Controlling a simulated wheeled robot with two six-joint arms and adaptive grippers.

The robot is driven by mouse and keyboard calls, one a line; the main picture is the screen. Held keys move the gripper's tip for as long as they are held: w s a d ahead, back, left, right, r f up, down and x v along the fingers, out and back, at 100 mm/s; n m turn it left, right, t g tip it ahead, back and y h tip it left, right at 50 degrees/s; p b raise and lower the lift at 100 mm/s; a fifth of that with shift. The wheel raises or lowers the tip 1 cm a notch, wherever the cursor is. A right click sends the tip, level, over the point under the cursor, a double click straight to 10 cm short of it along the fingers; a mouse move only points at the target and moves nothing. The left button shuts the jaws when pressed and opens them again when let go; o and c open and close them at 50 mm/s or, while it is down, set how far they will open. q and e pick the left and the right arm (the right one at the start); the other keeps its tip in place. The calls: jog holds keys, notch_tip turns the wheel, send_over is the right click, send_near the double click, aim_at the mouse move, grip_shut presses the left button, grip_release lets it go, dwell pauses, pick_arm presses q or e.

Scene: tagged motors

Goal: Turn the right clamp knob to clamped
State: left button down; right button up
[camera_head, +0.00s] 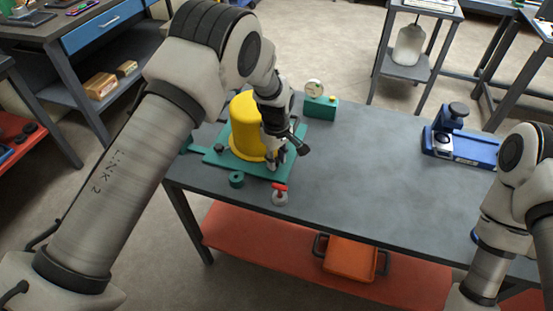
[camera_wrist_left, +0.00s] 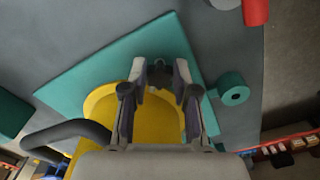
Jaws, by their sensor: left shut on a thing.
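A yellow motor housing (camera_head: 245,125) stands on a green base plate (camera_head: 222,160) on the grey workbench; both also show in the wrist view, the housing (camera_wrist_left: 100,105) and the plate (camera_wrist_left: 90,75). A small dark clamp knob (camera_head: 219,148) is at the plate's left side. My left gripper (camera_head: 275,163) reaches down at the housing's right side, close to the plate. In the wrist view my left gripper (camera_wrist_left: 160,72) is shut on the dark right clamp knob (camera_wrist_left: 160,77), mostly hidden between the fingers. Its turn position cannot be read. My right gripper is out of view.
A green ring (camera_head: 236,179) and a red-handled grey piece (camera_head: 280,192) are near the bench's front edge. A green block with a gauge (camera_head: 320,106) stands behind the plate. A blue fixture (camera_head: 460,145) is at right. The bench middle is clear.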

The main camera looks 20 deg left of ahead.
pick_arm(q)
jog(key=shift+s+f, duration=0.1)
jog(key=shift+f, duration=0.1)
jog(key=c, duration=1.2)
grip_release()
jog(key=o, duration=0.3)
jog(key=shift+a, duration=0.1)
jog(key=shift+r, duration=0.1)
jog(key=r, duration=1.1)
jog(key=shift+w+r, duration=0.2)
jog(key=shift+r, duration=0.2)
